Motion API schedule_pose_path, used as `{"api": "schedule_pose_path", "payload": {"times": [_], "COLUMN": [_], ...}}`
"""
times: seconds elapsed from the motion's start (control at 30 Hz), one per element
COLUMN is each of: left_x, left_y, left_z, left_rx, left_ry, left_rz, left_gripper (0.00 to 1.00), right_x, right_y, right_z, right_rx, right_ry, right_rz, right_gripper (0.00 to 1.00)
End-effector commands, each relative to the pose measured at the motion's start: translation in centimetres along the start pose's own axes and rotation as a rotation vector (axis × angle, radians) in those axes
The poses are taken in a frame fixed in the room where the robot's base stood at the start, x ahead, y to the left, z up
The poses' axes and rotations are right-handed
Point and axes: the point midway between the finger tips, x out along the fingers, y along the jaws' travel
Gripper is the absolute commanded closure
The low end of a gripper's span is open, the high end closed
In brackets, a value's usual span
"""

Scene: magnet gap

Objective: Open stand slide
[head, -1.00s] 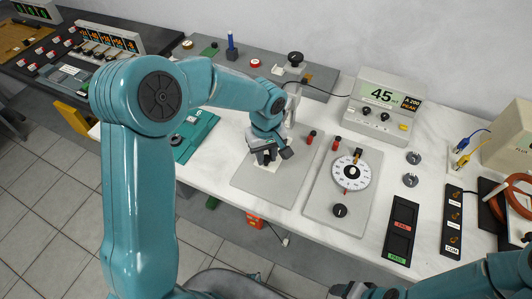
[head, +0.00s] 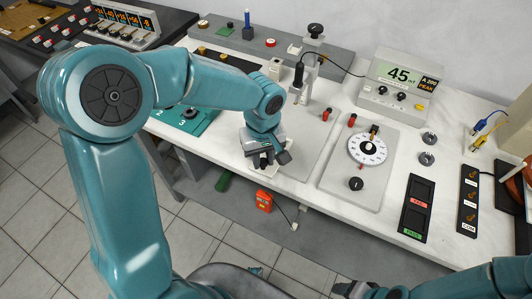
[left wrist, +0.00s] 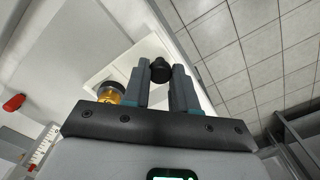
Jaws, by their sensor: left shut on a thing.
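The stand (head: 309,88) rises from a light grey base plate (head: 305,155) near the bench's front, with a dark probe (head: 299,76) on it. My left gripper (head: 264,160) is over the plate's front left corner, by the bench edge. In the left wrist view its fingers (left wrist: 162,85) are shut on a small black knob (left wrist: 160,70). A pale slide plate (left wrist: 122,62) lies under the knob; the gripper hides most of it in the head view. A brass and black part (left wrist: 110,92) sits beside the left finger. My right gripper (head: 352,289) is partly seen at the bottom edge, dark and unclear.
A red-orange object (head: 264,201) hangs below the bench edge. Tiled floor is open in front.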

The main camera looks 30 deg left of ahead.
Motion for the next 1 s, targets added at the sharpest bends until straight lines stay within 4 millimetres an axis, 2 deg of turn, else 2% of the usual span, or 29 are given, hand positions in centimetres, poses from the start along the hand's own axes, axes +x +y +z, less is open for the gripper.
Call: {"api": "schedule_pose_path", "payload": {"times": [0.37, 0.4, 0.47, 0.8, 0.87, 1.0], "left_x": [-0.5, -0.5, -0.5, -0.6, -1.2, -3.9], "left_y": [0.4, 0.4, 0.4, 0.2, 0.2, 0.3], "left_z": [-0.5, -0.5, -0.5, -0.3, -0.3, -0.3], "left_rx": [-0.002, -0.002, -0.002, -0.001, -0.002, -0.001], "left_ry": [0.01, 0.011, 0.01, 0.007, 0.008, 0.01], "left_rz": [0.009, 0.009, 0.009, 0.005, 0.006, 0.009], "left_gripper": [1.0, 0.67, 0.47, 0.47, 0.47, 0.47], "right_x": [0.0, 0.0, 0.0, 0.0, -0.1, -0.3], "right_y": [0.0, 0.0, 0.0, 0.0, 0.0, -0.1], "right_z": [0.0, 0.0, 0.0, 0.0, 0.0, 0.0], "right_rx": [0.0, 0.0, 0.0, 0.0, 0.0, 0.0], "right_ry": [0.001, 0.001, 0.001, 0.001, 0.001, 0.0], "right_rz": [0.0, 0.0, 0.0, 0.0, 0.0, 0.0], "right_gripper": [0.35, 0.35, 0.35, 0.35, 0.35, 0.35]}}
